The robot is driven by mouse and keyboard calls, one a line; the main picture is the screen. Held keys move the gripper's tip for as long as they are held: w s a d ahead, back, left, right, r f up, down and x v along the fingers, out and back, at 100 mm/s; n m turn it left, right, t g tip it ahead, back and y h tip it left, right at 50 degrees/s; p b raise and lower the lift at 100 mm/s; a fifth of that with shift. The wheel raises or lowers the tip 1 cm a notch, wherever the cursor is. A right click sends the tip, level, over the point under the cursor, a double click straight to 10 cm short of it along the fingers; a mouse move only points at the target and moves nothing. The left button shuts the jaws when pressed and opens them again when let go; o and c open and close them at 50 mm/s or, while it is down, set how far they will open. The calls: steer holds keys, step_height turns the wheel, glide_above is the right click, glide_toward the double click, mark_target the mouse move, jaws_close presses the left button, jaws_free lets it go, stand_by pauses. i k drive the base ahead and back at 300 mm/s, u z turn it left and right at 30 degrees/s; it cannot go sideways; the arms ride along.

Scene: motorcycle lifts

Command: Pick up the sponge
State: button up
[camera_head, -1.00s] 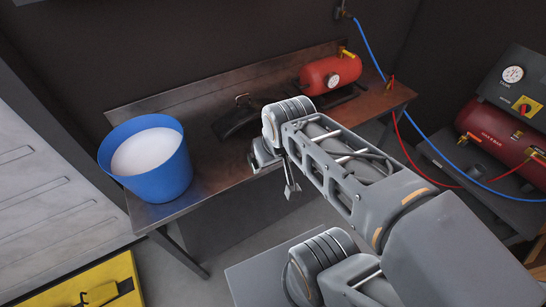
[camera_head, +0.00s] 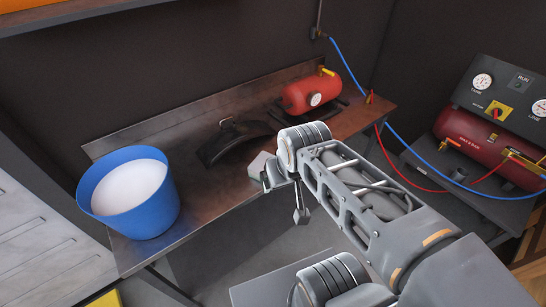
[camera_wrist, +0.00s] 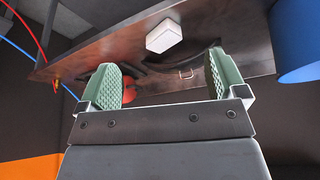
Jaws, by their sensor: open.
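A small whitish block, which looks like the sponge (camera_wrist: 164,36), lies on the bench near its edge in the wrist view. In the head view a pale block (camera_head: 259,164) shows at the bench's front edge beside my wrist and seems to be the same thing, partly hidden by my arm. My gripper (camera_wrist: 164,78) is open and empty, its two green ribbed fingers wide apart. The sponge shows beyond the gap between the fingers, apart from both.
A blue bucket with white contents (camera_head: 130,195) stands on the bench (camera_head: 205,195) at its left end. A dark curved part (camera_head: 232,140) lies behind the sponge. A red tank (camera_head: 312,93) stands at the right end. Blue (camera_head: 358,75) and red hoses run right.

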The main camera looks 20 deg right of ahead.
mark_target(257, 166)
steer(key=z, duration=0.05)
steer(key=k, duration=1.15)
steer(key=u, duration=0.8)
steer(key=i, duration=1.35)
steer(key=z, duration=0.05)
